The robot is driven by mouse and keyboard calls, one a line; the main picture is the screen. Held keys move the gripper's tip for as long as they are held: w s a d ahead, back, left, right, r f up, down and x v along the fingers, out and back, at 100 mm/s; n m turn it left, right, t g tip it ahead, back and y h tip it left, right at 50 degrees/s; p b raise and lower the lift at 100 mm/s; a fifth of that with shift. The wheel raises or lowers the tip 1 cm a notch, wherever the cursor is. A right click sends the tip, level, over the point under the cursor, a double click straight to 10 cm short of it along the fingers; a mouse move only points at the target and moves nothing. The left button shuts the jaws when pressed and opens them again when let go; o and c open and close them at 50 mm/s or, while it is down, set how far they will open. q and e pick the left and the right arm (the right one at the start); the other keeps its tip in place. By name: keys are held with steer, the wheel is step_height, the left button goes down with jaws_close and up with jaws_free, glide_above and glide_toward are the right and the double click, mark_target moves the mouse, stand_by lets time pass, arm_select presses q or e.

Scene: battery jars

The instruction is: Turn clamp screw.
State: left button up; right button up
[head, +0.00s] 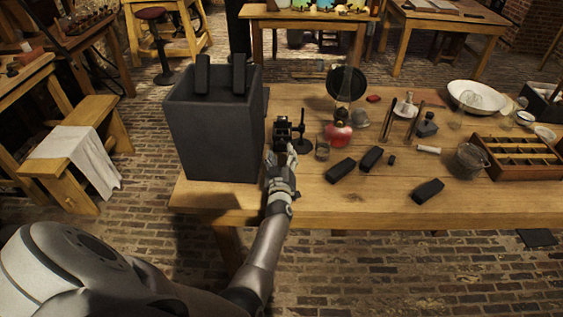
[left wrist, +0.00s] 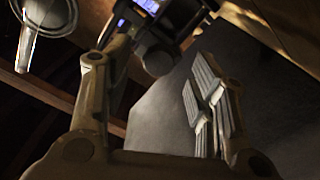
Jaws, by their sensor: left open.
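A small black clamp (head: 283,131) stands on the wooden table, just right of a large dark grey jar. My left gripper (head: 281,150) reaches it from the front and partly covers its lower part. In the left wrist view the clamp (left wrist: 150,25) shows at the top, with a dark round knob (left wrist: 158,61) on its near side that looks like its screw. The fingers of my left gripper (left wrist: 162,88) are open, one on each side below the knob, with nothing visibly held between them. I cannot tell whether they touch it. My right gripper is not in view.
The tall grey jar (head: 212,130) with two black bars in its top stands close on the left. A small dark stand (head: 302,135), a glass (head: 323,150) and a red-based lamp (head: 338,134) are close on the right. Black blocks (head: 341,170) lie on the table (head: 330,200).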

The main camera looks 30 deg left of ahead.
arm_select(q)
steer(key=shift+v, duration=1.3)
